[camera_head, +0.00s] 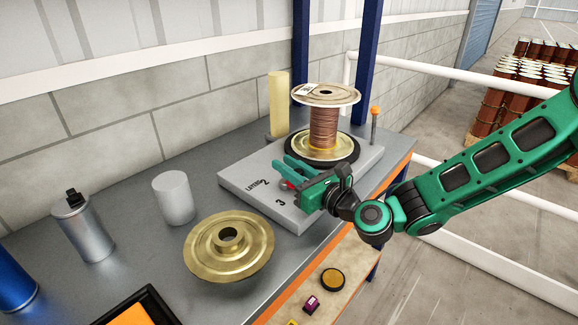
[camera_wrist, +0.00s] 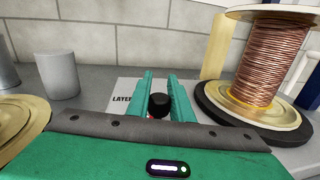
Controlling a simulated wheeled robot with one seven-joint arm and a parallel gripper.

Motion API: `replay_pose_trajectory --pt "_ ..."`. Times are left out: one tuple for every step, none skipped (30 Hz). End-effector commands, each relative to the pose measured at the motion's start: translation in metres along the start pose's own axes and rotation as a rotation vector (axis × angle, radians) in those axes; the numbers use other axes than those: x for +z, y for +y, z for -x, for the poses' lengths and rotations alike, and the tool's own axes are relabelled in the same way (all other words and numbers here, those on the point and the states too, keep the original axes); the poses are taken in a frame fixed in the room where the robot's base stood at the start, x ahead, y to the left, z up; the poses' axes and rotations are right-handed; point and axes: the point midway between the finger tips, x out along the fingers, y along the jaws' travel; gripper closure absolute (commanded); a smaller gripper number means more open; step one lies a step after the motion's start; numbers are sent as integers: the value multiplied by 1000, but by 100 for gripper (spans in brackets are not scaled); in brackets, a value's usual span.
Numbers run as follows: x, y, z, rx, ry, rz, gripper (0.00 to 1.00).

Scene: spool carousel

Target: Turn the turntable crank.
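The turntable is a black disc (camera_head: 346,158) on a light grey base plate (camera_head: 240,180) marked "LAYERS", "2" and "3". The crank arm is mostly hidden.
A lower shelf (camera_head: 345,255) holds small items.

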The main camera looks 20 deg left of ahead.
Motion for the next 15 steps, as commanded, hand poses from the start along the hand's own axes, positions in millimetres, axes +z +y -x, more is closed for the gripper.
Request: replay_pose_trajectory --pt "1 0 -3 -3 -2 3 100" --pt "0 -2 -2 -5 0 1 100" --pt "0 -2 -1 -4 0 0 100" --pt "0 -2 -1 -3 0 0 100" --pt "0 -2 -1 -1 0 0 100" --pt "0 -3 -1 4 0 1 100" --pt "-1 -3 -1 9 1 1 100" --pt "0 -3 -1 14 1 0 100" --pt "0 -4 -1 24 1 -1 100" --pt "-1 -4 -1 33 2 0 100" --pt "-1 -5 -1 43 2 -2 100" --pt "-1 -5 -1 60 3 -1 100" --pt "-1 -5 -1 76 4 -2 100" --pt "-1 -6 -1 92 5 -1 100" --pt "-1 -6 -1 116 5 -1 100"
